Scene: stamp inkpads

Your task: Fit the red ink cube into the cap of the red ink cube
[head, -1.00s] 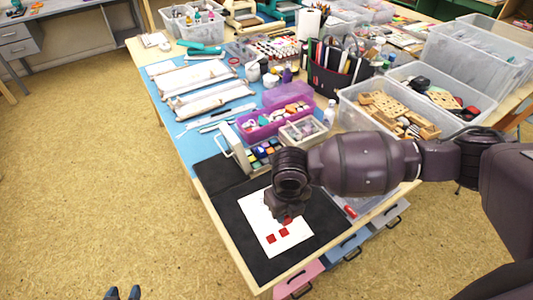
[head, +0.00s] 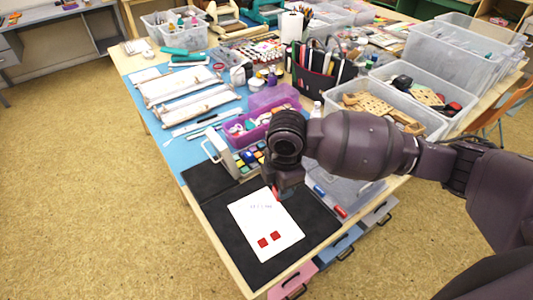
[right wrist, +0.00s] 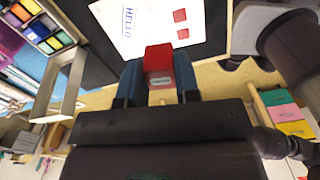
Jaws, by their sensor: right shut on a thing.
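My right gripper (right wrist: 158,76) is shut on the red ink cube (right wrist: 158,58), whose red body and pale labelled face show between the blue fingertips in the right wrist view. In the head view my right gripper (head: 280,190) is over the upper right part of the white paper (head: 250,216), and the cube is mostly hidden. An open case (head: 222,147) of coloured ink cubes (head: 250,158) stands left of the gripper; it also shows at upper left in the right wrist view (right wrist: 68,88). I cannot pick out the red cube's cap. My left gripper is out of view.
Two red printed squares (head: 269,239) and blue writing are on the paper, which lies on a black mat (head: 220,205). A purple box (head: 272,97) and a clear bin (head: 425,118) crowd the table behind. A red marker (head: 340,211) lies to the right.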

